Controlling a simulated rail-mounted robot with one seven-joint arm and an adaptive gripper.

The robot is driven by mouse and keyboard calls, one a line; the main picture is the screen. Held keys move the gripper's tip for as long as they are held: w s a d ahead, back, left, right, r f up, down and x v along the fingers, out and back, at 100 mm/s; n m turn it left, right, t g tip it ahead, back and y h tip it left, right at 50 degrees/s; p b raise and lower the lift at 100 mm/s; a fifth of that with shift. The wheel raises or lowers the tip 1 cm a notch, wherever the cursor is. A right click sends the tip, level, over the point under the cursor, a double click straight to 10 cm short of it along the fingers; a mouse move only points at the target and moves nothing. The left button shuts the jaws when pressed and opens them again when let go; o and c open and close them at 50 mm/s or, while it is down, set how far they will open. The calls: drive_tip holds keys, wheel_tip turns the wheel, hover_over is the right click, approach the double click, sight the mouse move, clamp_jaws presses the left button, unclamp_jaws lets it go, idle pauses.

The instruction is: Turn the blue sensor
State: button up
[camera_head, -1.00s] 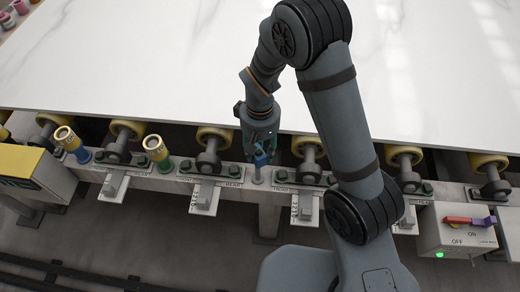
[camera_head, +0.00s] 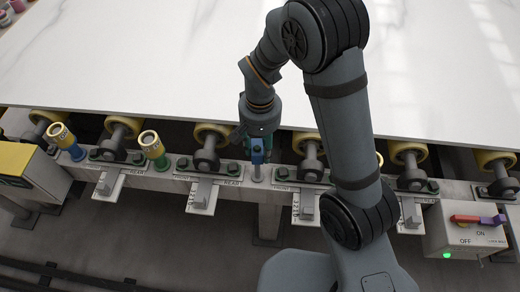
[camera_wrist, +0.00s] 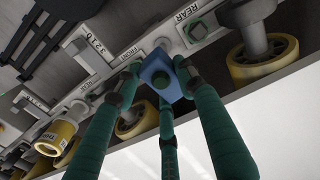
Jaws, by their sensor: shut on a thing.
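The blue sensor (camera_head: 257,154) sits on a short grey post on the rail along the slab's front edge. In the wrist view the fingers of my gripper (camera_wrist: 158,88) surround the blue body from several sides. Part of the sensor is hidden behind the fingers.
A white stone slab (camera_head: 160,60) lies behind on yellow rollers. A blue-based yellow tube (camera_head: 65,140) and a green-based one (camera_head: 154,149) stand left on the rail. A switch box (camera_head: 462,235) with a red and purple lever is at right. Measuring brackets jut forward.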

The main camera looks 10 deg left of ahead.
sight(260, 147)
drive_tip(key=shift+m+b, duration=0.45)
drive_tip(key=shift+m, duration=0.35)
drive_tip(key=o, duration=1.1)
drive_tip(key=shift+o, duration=0.2)
wheel_tip(260, 147, up, 12)
